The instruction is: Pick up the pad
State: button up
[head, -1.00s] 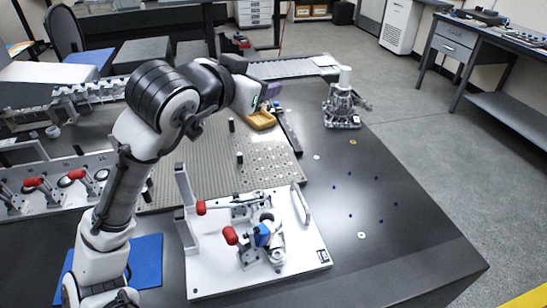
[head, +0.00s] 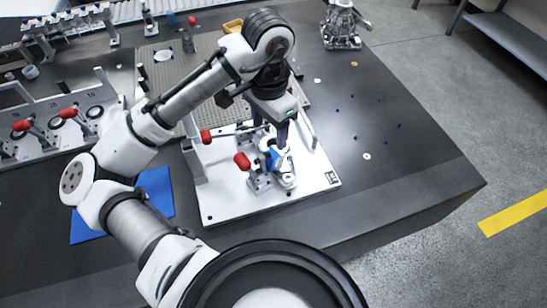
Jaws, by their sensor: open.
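My gripper (head: 271,140) points down over the white fixture plate (head: 225,204), its dark fingers apart with no held object visible between them. Just below the fingertips is a small blue part (head: 271,159) among the metal clamp parts on that plate. I cannot tell whether the fingers touch it, as the gripper partly covers this spot. A flat blue sheet (head: 157,190) lies on the dark table left of the plate, partly behind my arm. Which of these blue things is the pad is not clear.
Red-handled clamps (head: 242,161) stand on the plate close to my gripper. A perforated metal plate (head: 172,75) lies behind. More red-handled clamps (head: 68,113) stand at the left. The table's right side (head: 400,170) is mostly clear, with small scattered discs.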

aim_at(273, 153)
notch_tip(273, 153, down, 5)
jog(key=shift+r, duration=0.15)
jog(key=shift+d+f, duration=0.2)
jog(key=shift+f, duration=1.15)
jog(key=shift+d+f, duration=0.15)
jog(key=shift+f, duration=1.15)
jog(key=c, duration=1.1)
jog(key=shift+c, duration=0.2)
